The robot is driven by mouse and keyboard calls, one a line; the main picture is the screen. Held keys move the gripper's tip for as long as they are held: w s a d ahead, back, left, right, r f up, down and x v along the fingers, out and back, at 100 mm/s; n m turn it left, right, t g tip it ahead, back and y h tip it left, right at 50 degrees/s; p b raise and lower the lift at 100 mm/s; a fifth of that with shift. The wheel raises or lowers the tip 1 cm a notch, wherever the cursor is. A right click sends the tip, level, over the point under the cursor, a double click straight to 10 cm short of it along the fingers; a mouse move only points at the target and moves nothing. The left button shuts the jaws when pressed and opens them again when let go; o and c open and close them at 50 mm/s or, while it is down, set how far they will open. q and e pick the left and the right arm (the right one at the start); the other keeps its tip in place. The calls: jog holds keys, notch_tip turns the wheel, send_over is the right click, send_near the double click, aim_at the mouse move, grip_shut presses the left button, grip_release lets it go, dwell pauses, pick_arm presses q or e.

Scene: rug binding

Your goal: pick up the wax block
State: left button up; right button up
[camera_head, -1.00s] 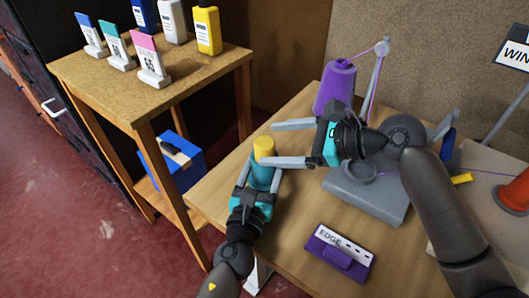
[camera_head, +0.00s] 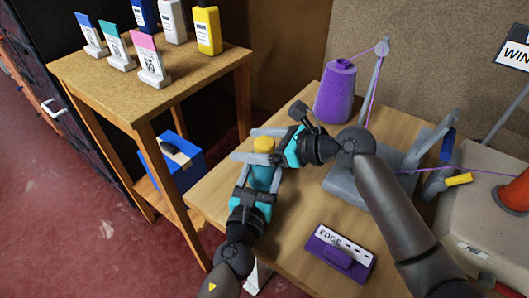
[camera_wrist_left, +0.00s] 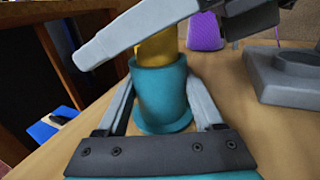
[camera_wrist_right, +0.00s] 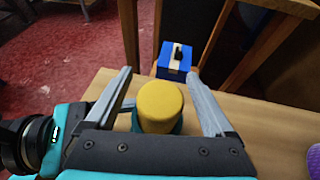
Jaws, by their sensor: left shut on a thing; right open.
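The wax block looks to be the yellow round-topped cylinder (camera_head: 264,144) standing upright in a teal cup (camera_head: 262,178) on the wooden table. My left gripper (camera_head: 258,168) is shut on the teal cup, with a finger on each side in the left wrist view (camera_wrist_left: 160,100). My right gripper (camera_head: 245,144) is open, its fingers reaching in from the right on either side of the yellow top. In the right wrist view the yellow block (camera_wrist_right: 160,102) lies between the spread fingers, with gaps on both sides. Its lower part is hidden in the cup.
A purple thread cone (camera_head: 336,92) and a grey machine (camera_head: 350,185) stand to the right. A purple EDGE holder (camera_head: 340,252) lies at the front. A wooden shelf (camera_head: 120,98) with bottles and cards stands at left, with a blue box (camera_head: 182,168) below.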

grip_shut()
dwell(0.7)
